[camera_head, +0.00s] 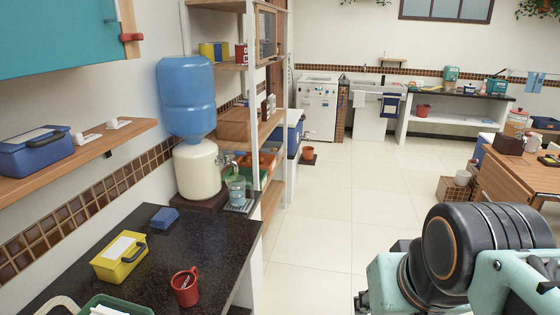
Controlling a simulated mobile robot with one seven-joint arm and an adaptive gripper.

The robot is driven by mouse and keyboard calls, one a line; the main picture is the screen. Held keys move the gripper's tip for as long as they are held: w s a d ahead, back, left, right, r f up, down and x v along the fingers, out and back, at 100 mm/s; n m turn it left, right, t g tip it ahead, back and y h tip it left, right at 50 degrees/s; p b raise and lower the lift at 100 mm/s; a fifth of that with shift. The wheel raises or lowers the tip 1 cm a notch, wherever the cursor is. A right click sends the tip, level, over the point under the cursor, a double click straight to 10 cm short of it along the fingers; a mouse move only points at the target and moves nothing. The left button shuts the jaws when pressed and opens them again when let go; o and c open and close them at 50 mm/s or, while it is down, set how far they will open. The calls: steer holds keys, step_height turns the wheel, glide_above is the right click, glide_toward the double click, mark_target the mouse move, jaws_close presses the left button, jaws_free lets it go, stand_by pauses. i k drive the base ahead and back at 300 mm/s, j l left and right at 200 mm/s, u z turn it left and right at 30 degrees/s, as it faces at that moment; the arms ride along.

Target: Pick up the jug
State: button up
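A small see-through bluish vessel with a green part near its top, which looks like the jug (236,191), stands upright on a small tray at the right end of the dark counter. It is below the tap of a cream water dispenser (197,172). A large blue water bottle (187,98) sits upside down on the dispenser. My gripper is not in view. Part of my teal and black arm shows at the lower right, well apart from the vessel.
The dark counter (190,238) also bears a yellow box (120,258), a red mug (186,287), a blue item (164,217) and a green tray (112,303). A shelf unit (270,128) stands right behind the vessel. The tiled floor (325,215) right of the counter is clear.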

mark_target(236, 184)
steer(key=i, duration=1.2)
steer(key=i+l+u, duration=0.1)
steer(key=i+u, duration=0.25)
steer(key=i, duration=0.15)
steer(key=i+l+u, duration=0.2)
steer(key=i+u, duration=0.15)
steer(key=i, duration=0.15)
